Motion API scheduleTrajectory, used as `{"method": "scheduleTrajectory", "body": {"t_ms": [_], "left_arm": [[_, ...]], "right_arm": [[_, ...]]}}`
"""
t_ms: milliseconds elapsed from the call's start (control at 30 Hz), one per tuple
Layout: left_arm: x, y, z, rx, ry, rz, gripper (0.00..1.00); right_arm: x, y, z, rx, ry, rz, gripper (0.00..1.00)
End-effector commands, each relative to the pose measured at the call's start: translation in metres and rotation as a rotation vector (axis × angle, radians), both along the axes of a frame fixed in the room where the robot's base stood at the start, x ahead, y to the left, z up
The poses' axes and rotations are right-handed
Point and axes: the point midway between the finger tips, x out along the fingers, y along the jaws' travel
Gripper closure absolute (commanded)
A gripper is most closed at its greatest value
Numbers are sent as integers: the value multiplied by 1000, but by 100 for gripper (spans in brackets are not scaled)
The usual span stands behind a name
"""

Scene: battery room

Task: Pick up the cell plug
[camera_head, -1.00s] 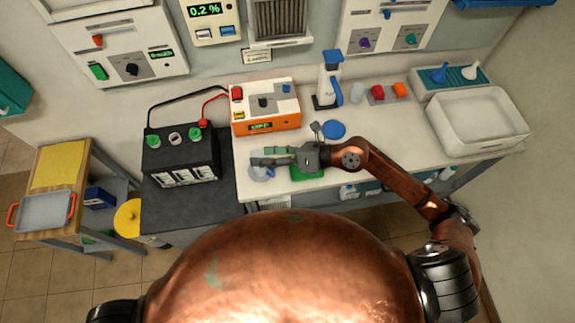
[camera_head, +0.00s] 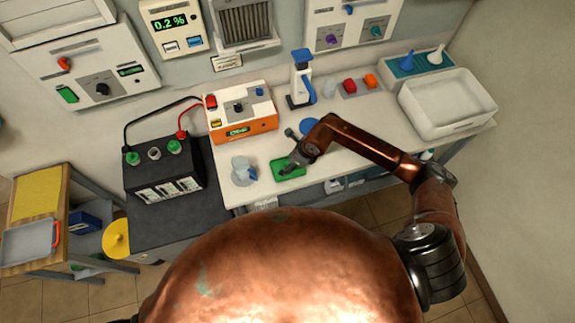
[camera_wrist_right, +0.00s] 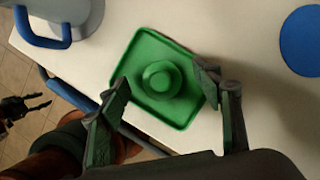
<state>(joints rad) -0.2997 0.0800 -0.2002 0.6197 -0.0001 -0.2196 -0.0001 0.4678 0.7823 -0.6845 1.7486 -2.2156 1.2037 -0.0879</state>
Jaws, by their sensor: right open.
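The cell plug (camera_wrist_right: 160,79) is a round green cap with a raised knob, lying on a small green tray (camera_wrist_right: 180,48). The tray also shows in the head view (camera_head: 293,173), where my right gripper (camera_head: 285,165) is over it and hides the plug. In the right wrist view my right gripper (camera_wrist_right: 166,92) is open and empty, its green-padded fingers to either side of the plug and apart from it. A dark pronged shape (camera_wrist_right: 22,107) at the left edge may be my left gripper; its jaws are unclear.
A clear jug (camera_head: 243,169) with a blue handle stands close left of the tray. A blue disc (camera_head: 310,126) lies behind it. An orange charger (camera_head: 242,122) and a black battery (camera_head: 165,180) with green caps are to the left. A white basin (camera_head: 447,108) stands at the right.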

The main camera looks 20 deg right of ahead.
Motion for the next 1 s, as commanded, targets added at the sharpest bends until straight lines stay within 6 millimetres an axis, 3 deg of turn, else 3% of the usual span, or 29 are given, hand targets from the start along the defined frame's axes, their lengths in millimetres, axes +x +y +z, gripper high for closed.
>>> {"method": "scheduleTrajectory", "body": {"t_ms": [333, 833, 1000], "left_arm": [[0, -1, 1, -1, 0, 0, 60], [1, -1, 1, -1, -1, 0, 60], [1, -1, 1, -1, -1, 1, 60]], "right_arm": [[2, 3, -10, 0, -1, 1, 41], [2, 3, -9, 0, -1, 1, 75], [2, 3, -9, 0, -1, 1, 75]]}}
